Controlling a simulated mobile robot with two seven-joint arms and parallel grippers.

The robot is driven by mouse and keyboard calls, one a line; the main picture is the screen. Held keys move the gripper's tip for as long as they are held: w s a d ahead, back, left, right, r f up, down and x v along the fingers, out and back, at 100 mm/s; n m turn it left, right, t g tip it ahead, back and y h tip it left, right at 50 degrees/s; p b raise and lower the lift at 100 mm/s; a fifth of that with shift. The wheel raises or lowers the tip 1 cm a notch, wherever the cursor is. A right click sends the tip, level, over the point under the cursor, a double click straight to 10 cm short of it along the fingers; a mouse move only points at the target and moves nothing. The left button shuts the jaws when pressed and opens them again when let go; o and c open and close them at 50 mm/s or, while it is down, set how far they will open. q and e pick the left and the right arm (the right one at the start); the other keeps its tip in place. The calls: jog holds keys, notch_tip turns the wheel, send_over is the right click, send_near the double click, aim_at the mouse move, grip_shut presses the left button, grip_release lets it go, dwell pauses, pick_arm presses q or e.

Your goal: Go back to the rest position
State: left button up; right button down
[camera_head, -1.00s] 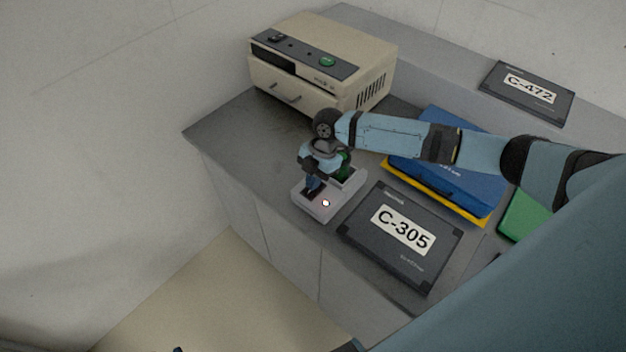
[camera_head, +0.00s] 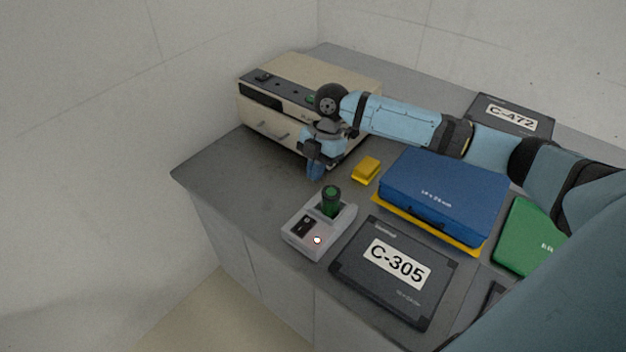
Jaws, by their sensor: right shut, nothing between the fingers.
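My right gripper (camera_head: 316,174) is shut and empty. It points down above the grey counter, in front of the beige machine and behind the small white device. My right arm reaches in from the right edge, over the blue case and the counter. My left gripper is not in view.
The white device (camera_head: 309,241) with a green cylinder (camera_head: 331,201) stands near the front edge of the counter (camera_head: 215,170). Around are the beige machine (camera_head: 285,132), a yellow block (camera_head: 366,169), a blue case (camera_head: 440,196), a green case (camera_head: 528,238), and dark cases C-305 (camera_head: 375,293) and C-472 (camera_head: 485,107).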

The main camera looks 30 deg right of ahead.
dwell(0.5)
jog(key=s+a+f+m+t+y+p, duration=0.1)
jog(key=s+a+f+m+t+p, duration=0.2)
jog(key=a+f, duration=0.35)
jog(key=s+a+f+m+t+y, duration=0.2)
jog(key=s+a+f+m+t, duration=0.1)
jog(key=s+a+f+m, duration=0.4)
jog(key=s+d+m+t+h+p, duration=0.1)
jog(key=s+m+t+h+p, duration=0.2)
jog(key=s, duration=0.9)
jog(key=m+t, duration=0.3)
jog(key=m, duration=0.2)
jog(key=shift+s+d+f+m, duration=0.2)
jog(key=shift+d+f+m, duration=0.1)
jog(key=shift+m, duration=0.1)
